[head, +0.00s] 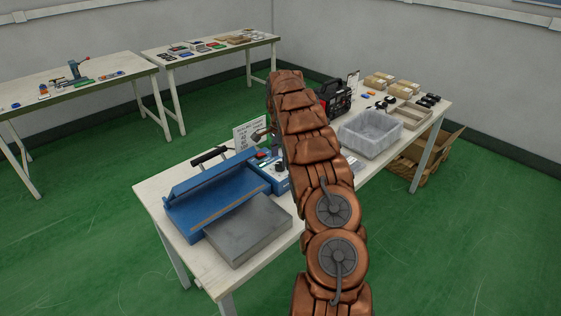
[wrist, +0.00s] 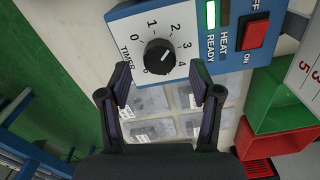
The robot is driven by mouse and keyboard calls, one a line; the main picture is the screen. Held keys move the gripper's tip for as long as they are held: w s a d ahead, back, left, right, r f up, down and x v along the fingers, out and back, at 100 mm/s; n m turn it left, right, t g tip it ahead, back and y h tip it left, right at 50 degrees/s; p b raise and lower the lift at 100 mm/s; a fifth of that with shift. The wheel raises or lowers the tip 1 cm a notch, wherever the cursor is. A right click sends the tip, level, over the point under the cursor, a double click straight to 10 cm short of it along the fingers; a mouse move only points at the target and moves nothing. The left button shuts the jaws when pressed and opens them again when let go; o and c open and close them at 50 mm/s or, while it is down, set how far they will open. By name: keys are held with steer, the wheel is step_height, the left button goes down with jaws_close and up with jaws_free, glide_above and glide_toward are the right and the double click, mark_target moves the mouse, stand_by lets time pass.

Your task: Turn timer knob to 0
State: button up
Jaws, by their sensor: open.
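The timer knob (wrist: 158,57) is black and round with a white pointer mark, on the white dial plate of a blue machine (wrist: 125,12). The mark appears to point up and right, around 2 to 3, though the exact number is hard to tell. The 0 is printed at the dial's upper left. My gripper (wrist: 160,82) is open and empty, its two fingers apart just below the knob in the wrist view. In the head view the blue machine (head: 215,205) stands on the table, and my arm hides most of the gripper.
A red switch (wrist: 254,33) and lit green indicator (wrist: 211,14) sit right of the dial. Red and green bins (wrist: 270,100) and small clear bags (wrist: 150,130) lie nearby. In the head view, a grey slab (head: 248,230) fronts the machine, and a sign (head: 250,132) stands behind.

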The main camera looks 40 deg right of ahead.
mark_target(280, 163)
steer(key=shift+f+p, duration=0.35)
steer(key=shift+f, duration=1.15)
steer(key=c, duration=1.1)
steer(key=shift+c, duration=0.2)
